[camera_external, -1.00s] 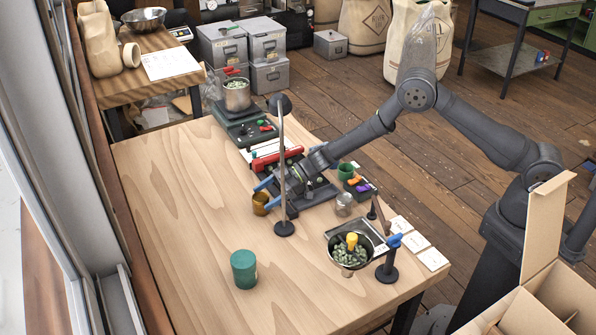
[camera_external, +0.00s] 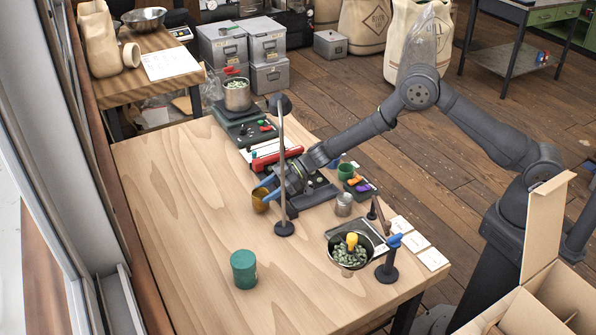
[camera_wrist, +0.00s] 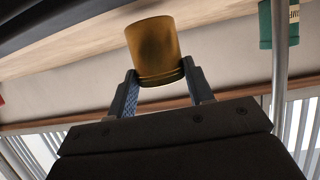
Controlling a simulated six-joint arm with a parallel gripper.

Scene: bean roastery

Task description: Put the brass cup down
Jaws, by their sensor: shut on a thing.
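The brass cup (camera_external: 260,200) is at the middle of the wooden table, left of the thin upright stand. It also shows in the wrist view (camera_wrist: 154,48), between the two blue-padded fingers. My gripper (camera_external: 267,190) is shut on the cup; in the wrist view its fingertips (camera_wrist: 158,80) sit at either side of the cup's rim end. I cannot tell whether the cup's base touches the table.
A thin stand (camera_external: 283,228) rises close beside my gripper. A green canister (camera_external: 243,269) stands towards the front. A steel jar (camera_external: 344,204), a green cup (camera_external: 346,171) and a pan of beans (camera_external: 350,250) are to the right. The table's left side is clear.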

